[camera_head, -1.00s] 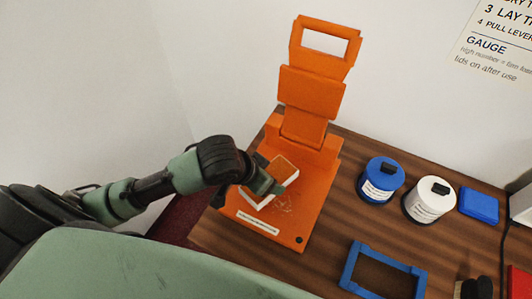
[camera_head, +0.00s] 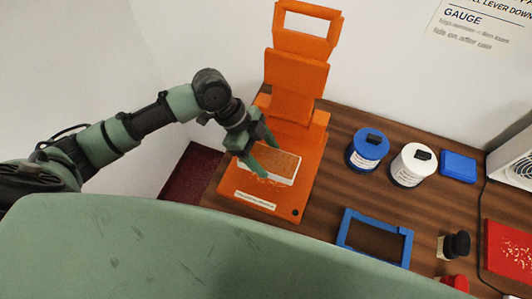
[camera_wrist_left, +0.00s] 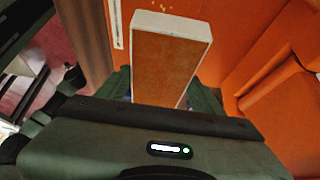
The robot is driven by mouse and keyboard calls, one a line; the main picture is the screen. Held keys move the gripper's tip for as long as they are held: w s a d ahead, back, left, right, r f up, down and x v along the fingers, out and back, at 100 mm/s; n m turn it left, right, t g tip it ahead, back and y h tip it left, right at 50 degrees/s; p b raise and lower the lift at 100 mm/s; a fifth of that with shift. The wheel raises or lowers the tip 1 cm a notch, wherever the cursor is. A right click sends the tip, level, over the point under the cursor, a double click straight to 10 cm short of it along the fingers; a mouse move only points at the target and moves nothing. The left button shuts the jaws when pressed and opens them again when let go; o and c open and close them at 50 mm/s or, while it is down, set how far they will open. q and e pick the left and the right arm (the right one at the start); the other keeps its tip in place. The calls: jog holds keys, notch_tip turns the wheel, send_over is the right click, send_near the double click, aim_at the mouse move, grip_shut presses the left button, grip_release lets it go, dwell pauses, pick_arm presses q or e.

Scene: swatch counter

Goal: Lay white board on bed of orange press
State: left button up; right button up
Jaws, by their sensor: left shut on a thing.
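The white board (camera_head: 285,180) is a slab with white edges and an orange-brown upper face. It is over the bed of the orange press (camera_head: 315,165). I cannot tell whether it rests on the bed or is held just above it. The press's upper part stands raised at the back. My left gripper (camera_head: 262,153) is shut on the board at its left end, one finger on each long side. In the left wrist view the board (camera_wrist_left: 168,62) sticks out between the fingers, which are partly hidden by my gripper body. My right gripper is not in view.
Right of the press stand a blue jar (camera_head: 368,150) and a white jar (camera_head: 412,165), with a blue block (camera_head: 458,166) beyond. A blue frame (camera_head: 347,228) lies in front of them. A black-topped object (camera_head: 455,245) and a red tray (camera_head: 508,252) are farther right.

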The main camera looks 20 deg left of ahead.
pick_arm(q)
notch_tip(320, 180, down, 5)
jog(key=b, duration=0.4)
jog(key=shift+r, duration=0.15)
jog(key=shift+f+b, duration=0.3)
jog(key=shift+f, duration=0.55)
jog(key=shift+r+p, duration=0.1)
jog(key=shift+p, duration=0.25)
jog(key=shift+f, duration=0.6)
dwell(0.9)
jog(key=o, duration=1.6)
